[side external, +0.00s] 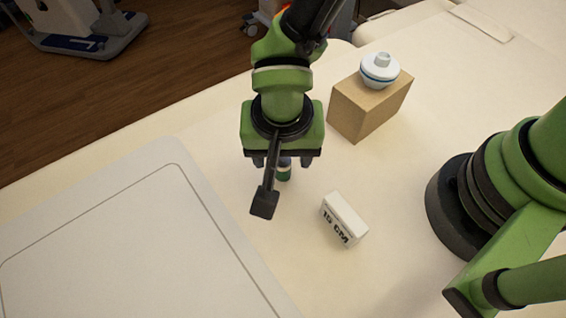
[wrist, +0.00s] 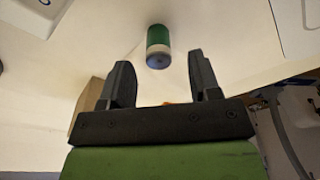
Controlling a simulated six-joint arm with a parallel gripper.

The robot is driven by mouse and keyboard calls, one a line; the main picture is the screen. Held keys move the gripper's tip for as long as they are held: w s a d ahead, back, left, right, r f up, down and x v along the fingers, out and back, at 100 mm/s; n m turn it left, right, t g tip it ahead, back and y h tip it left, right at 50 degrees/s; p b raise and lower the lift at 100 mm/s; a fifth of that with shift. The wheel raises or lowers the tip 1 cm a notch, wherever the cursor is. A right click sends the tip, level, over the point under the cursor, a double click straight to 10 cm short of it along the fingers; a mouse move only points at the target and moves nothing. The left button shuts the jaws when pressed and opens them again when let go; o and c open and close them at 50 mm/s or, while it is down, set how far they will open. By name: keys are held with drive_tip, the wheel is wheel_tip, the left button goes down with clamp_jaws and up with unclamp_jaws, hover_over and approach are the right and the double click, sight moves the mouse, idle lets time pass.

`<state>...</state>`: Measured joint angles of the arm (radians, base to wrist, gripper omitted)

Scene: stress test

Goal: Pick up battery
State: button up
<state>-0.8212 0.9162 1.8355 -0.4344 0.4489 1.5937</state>
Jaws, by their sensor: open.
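The battery (wrist: 158,46) is a short cylinder with a green body and a pale, greyish end. In the wrist view it is a little beyond the fingertips and between their lines, with nothing seen touching it. In the side view the battery (side external: 284,171) shows just below my gripper and is partly hidden by it. My gripper (wrist: 163,72) is open and empty, with its two dark fingers apart. In the side view my gripper (side external: 280,163) hangs over the table above the battery.
A white block marked "10 CM" (side external: 344,219) lies on the pale table right of the battery. A brown box (side external: 368,104) with a white and blue round item (side external: 380,71) on top stands behind. A grey-white outlined mat (side external: 110,250) covers the left. Bare table lies around the battery.

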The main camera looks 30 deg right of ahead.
sight(283, 160)
wheel_tip(283, 160, down, 4)
drive_tip(key=shift+w+d+f, duration=0.15)
drive_tip(key=shift+f, duration=0.05)
drive_tip(key=c, duration=1)
drive_tip(key=shift+r, duration=0.1)
